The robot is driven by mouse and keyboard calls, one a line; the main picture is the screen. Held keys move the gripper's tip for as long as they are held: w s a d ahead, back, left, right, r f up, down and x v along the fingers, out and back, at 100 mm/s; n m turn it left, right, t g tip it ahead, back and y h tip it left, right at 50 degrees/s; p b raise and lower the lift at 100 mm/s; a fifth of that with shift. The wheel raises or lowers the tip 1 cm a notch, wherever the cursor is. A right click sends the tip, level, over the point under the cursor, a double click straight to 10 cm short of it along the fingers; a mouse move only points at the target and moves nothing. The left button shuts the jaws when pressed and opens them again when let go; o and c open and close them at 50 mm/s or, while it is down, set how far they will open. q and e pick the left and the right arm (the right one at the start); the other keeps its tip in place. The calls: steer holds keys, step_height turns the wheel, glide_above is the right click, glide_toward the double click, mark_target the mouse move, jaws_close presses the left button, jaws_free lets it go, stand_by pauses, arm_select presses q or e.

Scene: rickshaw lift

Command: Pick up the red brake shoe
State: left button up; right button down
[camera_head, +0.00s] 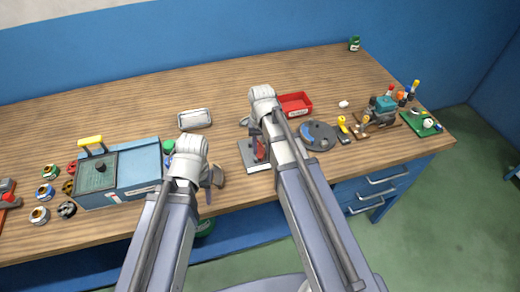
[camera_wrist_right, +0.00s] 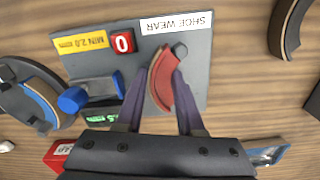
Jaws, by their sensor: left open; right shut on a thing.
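The red brake shoe (camera_wrist_right: 162,79) is between the fingers of my right gripper (camera_wrist_right: 160,95) in the right wrist view. The gripper is shut on it. The shoe is over the grey plate (camera_wrist_right: 196,66) labelled SHOE WEAR; I cannot tell whether it touches the plate. In the head view the shoe (camera_head: 261,150) is partly hidden by my right gripper (camera_head: 257,138), and the plate (camera_head: 262,167) lies near the table's front edge. My left gripper (camera_head: 211,184) is open, left of the plate, beside a dark brown shoe (camera_head: 219,174).
A dark curved shoe (camera_wrist_right: 287,25) shows at the wrist view's upper right. A grey round drum (camera_head: 318,134) and red tray (camera_head: 296,104) stand right of the plate. A blue toolbox (camera_head: 140,168) is left. Bare wood (camera_head: 230,85) lies behind.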

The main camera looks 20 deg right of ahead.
mark_target(261, 149)
arm_select(q)
steer(key=shift+r, duration=0.1)
arm_select(e)
steer(key=shift+r, duration=0.1)
arm_select(q)
step_height(261, 149, up, 10)
steer(key=p, duration=1)
arm_select(e)
step_height(261, 149, up, 10)
